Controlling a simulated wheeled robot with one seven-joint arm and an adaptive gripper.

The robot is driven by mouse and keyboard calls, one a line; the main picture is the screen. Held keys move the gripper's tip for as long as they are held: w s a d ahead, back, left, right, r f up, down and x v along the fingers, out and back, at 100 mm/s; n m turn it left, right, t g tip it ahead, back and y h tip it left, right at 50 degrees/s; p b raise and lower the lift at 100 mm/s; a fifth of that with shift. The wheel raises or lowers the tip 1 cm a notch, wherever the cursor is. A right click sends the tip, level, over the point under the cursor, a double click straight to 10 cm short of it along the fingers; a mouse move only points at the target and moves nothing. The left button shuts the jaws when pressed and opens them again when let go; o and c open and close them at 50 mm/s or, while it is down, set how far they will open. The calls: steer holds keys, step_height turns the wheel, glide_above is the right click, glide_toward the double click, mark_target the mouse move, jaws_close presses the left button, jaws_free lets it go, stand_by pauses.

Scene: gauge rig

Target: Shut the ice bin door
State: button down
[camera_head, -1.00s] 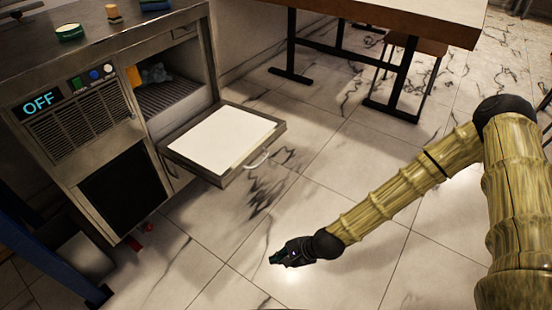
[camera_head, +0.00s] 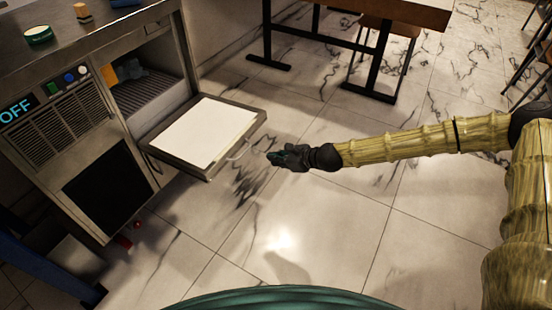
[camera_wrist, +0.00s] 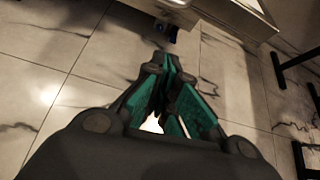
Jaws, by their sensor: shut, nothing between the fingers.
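The ice bin door (camera_head: 201,135) hangs open and nearly flat, hinged at the bottom of the bin opening, with its pale inner panel facing up. In the wrist view my gripper's green fingers (camera_wrist: 165,85) are together, and part of the door (camera_wrist: 240,12) shows at the top.
The steel cabinet shows an OFF display (camera_head: 16,111). A green tin (camera_head: 39,34) and a sponge (camera_head: 82,11) are on top. A yellow item (camera_head: 109,76) and a grey-blue item (camera_head: 130,69) lie inside the bin. A wooden table (camera_head: 390,12) stands behind. The marble floor in front is clear.

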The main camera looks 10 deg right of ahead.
steer(key=w+a+b, duration=0.2)
steer(key=w+a, duration=0.2)
steer(key=a, duration=0.2)
stand_by(0.6)
steer(key=shift+d, duration=0.1)
